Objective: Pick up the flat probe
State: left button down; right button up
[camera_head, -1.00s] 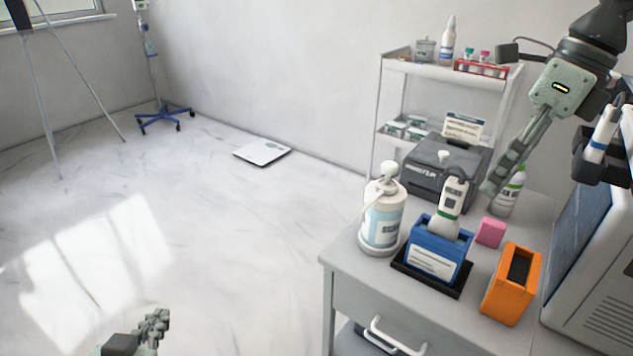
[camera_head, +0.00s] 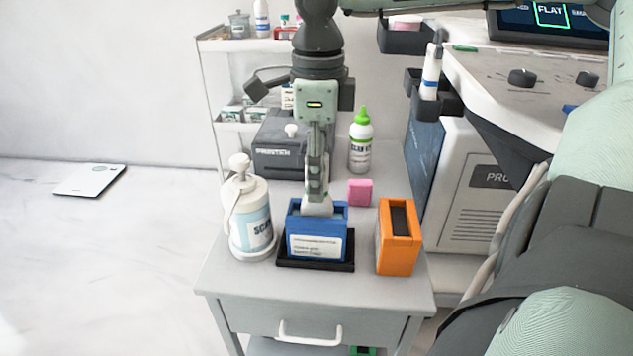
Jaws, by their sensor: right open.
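A pale probe (camera_head: 318,207) stands head-down in a blue box (camera_head: 345,216) on the grey cart, with only its lower part showing. My right gripper (camera_head: 317,185) points straight down over it, its fingers open around the probe's handle and hiding most of it. I cannot tell whether the fingers touch it. A second white probe (camera_head: 431,72) sits in a dark holder on the side of the ultrasound machine. The machine's screen (camera_head: 552,18) reads FLAT. My left gripper is out of view.
The cart top (camera_head: 225,275) also holds a white pump bottle (camera_head: 250,217) left of the box, an orange box (camera_head: 398,238) on the right, a pink block (camera_head: 359,192), a green-capped bottle (camera_head: 360,140) and a grey printer (camera_head: 275,155) behind.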

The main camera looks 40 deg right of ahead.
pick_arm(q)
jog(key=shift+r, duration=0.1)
pick_arm(e)
jog(key=shift+f, duration=0.15)
